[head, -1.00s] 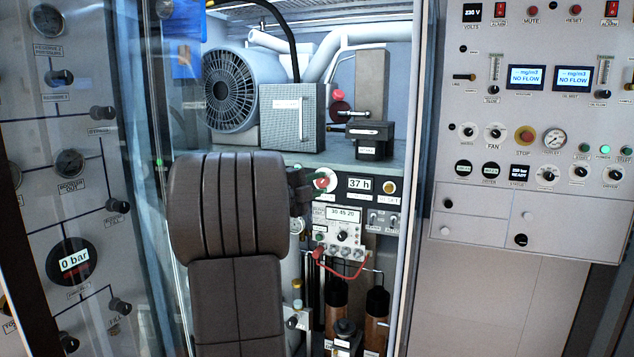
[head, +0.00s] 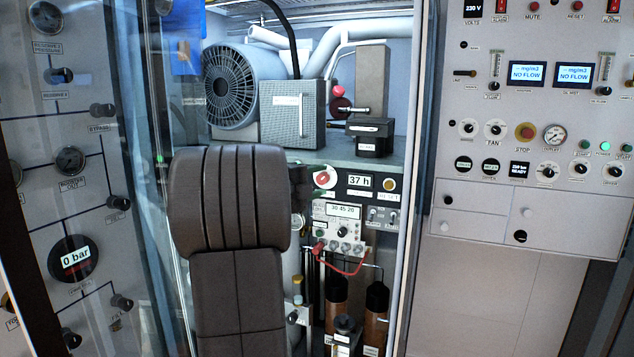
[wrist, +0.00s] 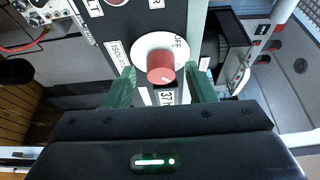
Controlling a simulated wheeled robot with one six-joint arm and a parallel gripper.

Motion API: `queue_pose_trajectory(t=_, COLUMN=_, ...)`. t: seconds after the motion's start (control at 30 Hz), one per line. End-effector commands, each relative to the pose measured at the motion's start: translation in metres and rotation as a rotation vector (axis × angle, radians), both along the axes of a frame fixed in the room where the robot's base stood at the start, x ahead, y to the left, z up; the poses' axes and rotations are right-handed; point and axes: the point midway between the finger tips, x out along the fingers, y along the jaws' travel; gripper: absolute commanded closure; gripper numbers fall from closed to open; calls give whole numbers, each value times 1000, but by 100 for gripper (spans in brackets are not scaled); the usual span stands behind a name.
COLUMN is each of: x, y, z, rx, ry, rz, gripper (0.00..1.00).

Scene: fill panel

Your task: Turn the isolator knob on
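The isolator knob (wrist: 160,68) is a red round knob on a white disc, beside a label starting "ISOLA" and the word "OFF" in the wrist view. A small pale mark shows on its face; I cannot tell which setting it points to. In the head view the knob (head: 322,179) is on the dark panel inside the cabinet. My gripper (wrist: 161,86) is open, with a green finger on each side of the knob and a gap to each. In the head view my arm hides most of the gripper (head: 300,186).
An "37 h" display (head: 360,181) and a yellow button (head: 389,185) sit right of the knob. A black box (head: 370,136) stands on the shelf above. A red cable (head: 345,268) hangs below. The cabinet's right frame (head: 412,190) stands close by.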

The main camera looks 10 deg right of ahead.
Motion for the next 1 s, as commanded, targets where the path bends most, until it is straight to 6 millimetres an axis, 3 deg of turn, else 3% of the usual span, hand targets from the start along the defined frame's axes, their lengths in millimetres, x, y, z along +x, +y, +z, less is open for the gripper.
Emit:
queue_pose_trajectory(t=0.37, x=-6, y=10, z=0, rx=-1, ry=-2, rz=2, gripper=50)
queue_pose_trajectory(t=0.8, x=-57, y=89, z=-1, rx=-2, ry=-1, rz=6, gripper=50)
queue_pose_trajectory(t=1.0, x=-72, y=110, z=0, rx=-1, ry=-1, rz=3, gripper=50)
